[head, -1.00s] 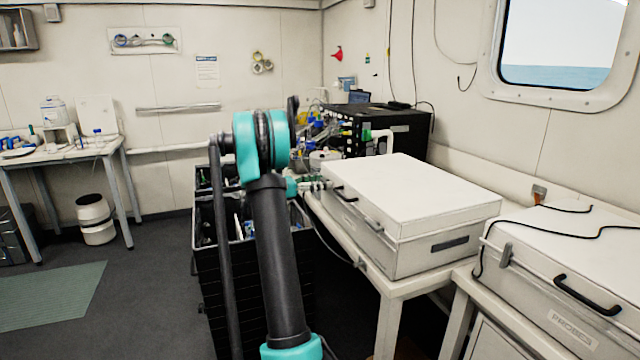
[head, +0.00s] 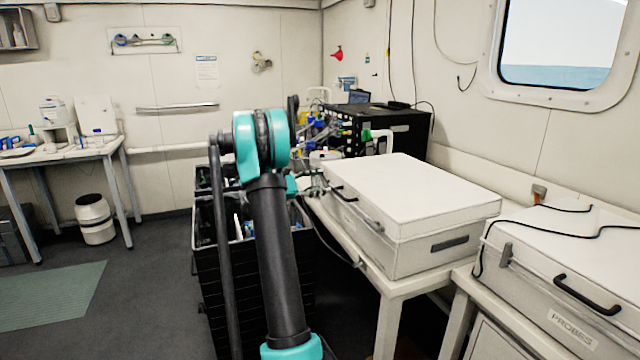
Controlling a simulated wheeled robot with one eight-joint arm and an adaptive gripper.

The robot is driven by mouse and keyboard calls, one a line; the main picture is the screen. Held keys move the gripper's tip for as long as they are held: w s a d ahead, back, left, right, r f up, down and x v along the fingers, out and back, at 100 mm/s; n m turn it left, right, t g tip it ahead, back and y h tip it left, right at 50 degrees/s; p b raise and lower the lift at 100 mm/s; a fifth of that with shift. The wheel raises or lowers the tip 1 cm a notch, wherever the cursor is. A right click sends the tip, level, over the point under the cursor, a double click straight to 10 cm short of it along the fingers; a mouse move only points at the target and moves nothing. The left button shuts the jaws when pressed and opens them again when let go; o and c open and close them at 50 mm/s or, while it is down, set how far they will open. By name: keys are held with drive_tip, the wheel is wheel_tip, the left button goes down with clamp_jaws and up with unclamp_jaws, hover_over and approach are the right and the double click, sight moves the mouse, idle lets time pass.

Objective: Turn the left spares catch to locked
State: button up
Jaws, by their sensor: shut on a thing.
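The spares case (head: 415,255) is a pale box with a white lid on the bench right of centre. Its front has a dark handle (head: 345,194) and a grey catch (head: 374,226) to the handle's right. The left spares catch lies at the far left end of that front, behind my gripper, and its angle cannot be made out. My gripper (head: 322,188) is small in the head view, at that left end, shut on the left catch. My arm crosses the middle of the view and hides part of the wrist.
A second pale case marked PROBES (head: 573,328) stands at the right with a black cable over its lid. A black crate stack (head: 250,300) stands behind my arm. Black equipment (head: 405,130) stands behind the spares case. The floor at left is open.

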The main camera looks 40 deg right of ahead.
drive_tip(key=m, duration=0.5)
drive_tip(key=shift+f+m, duration=0.1)
drive_tip(key=shift+m, duration=0.2)
drive_tip(key=m, duration=0.5)
drive_tip(key=shift+s+f, duration=0.1)
drive_tip(key=shift+m, duration=0.3)
drive_tip(key=o, duration=1.2)
drive_tip(key=shift+c, duration=0.2)
drive_tip(key=shift+a, duration=0.1)
drive_tip(key=v, duration=1.1)
drive_tip(key=shift+a, duration=0.4)
